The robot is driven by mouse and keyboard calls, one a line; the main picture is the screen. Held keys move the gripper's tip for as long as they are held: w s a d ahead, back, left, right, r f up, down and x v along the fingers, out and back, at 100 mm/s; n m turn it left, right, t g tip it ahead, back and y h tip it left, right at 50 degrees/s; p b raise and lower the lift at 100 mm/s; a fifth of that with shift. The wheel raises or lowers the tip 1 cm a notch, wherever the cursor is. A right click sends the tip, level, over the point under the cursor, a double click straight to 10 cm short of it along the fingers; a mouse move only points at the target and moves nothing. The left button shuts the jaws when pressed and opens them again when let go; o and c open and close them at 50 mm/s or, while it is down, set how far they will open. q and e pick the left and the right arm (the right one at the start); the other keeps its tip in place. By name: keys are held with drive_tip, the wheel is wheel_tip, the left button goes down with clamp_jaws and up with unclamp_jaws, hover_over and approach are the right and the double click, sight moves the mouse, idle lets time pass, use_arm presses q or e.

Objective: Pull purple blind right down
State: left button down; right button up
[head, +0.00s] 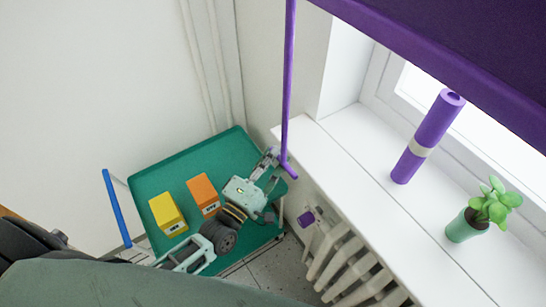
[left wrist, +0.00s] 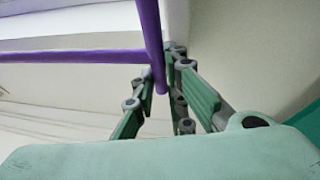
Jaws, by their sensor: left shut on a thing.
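The purple blind (head: 450,55) covers the upper right of the head view, with its lower edge slanting above the window. My right gripper is not in view.
A green cart (head: 150,180) with a yellow box (head: 167,214) and an orange box (head: 203,194) stands below my left arm. The white windowsill (head: 350,150) holds a purple roll (head: 428,135) and a potted plant (head: 465,226). A radiator (head: 345,265) is under the sill.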

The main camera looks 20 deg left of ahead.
use_arm(q)
drive_tip(key=shift+f, duration=0.1)
wheel_tip(320, 180, down, 15)
drive_tip(key=b, duration=1.3)
drive_tip(key=c, duration=1.8)
unclamp_jaws()
drive_tip(key=shift+r, duration=0.25)
drive_tip(key=shift+o, duration=0.2)
